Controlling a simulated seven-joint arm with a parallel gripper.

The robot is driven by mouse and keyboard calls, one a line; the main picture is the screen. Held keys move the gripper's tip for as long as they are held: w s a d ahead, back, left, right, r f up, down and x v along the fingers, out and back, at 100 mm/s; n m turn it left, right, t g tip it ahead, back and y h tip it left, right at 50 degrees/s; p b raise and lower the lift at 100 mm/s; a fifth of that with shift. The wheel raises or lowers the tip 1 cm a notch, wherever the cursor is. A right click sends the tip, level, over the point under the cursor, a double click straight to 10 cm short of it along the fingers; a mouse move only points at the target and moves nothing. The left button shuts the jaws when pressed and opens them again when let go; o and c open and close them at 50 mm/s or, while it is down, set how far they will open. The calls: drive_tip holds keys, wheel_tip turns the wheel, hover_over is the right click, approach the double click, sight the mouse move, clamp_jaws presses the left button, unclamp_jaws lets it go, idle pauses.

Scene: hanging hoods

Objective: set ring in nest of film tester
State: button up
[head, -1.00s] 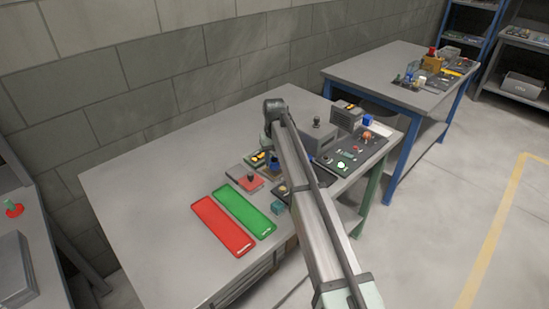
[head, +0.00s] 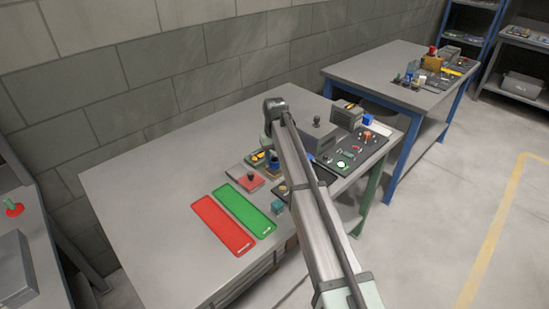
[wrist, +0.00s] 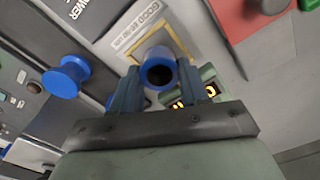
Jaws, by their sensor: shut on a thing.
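In the wrist view, my gripper (wrist: 160,88) is shut on a blue ring (wrist: 158,66), a short round piece with a dark open centre. The ring sits between the two fingertips, in front of a pale plate with a yellow-edged square (wrist: 184,38) and a printed label. I cannot tell whether the ring touches the plate. A small unit with an orange lit display (wrist: 190,101) shows beside and partly behind my right finger. Which surface is the film tester's nest is not clear. In the head view, my arm hides much of this area.
A blue knob (wrist: 66,77) stands left of my gripper; a red block (wrist: 250,18) is at the upper right. On the bench (head: 150,190) lie a red mat (head: 223,226) and a green mat (head: 245,211). A grey box (head: 346,116) stands right of my arm. The bench's left side is clear.

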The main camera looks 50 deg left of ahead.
drive_tip(key=shift+f, duration=0.9)
idle(0.8)
drive_tip(key=o, duration=1.2)
drive_tip(key=shift+c, duration=0.2)
drive_tip(key=shift+o, duration=0.2)
drive_tip(key=o, duration=0.4)
drive_tip(key=shift+o, duration=0.2)
drive_tip(key=shift+r, duration=0.1)
drive_tip(key=shift+r, duration=3.4)
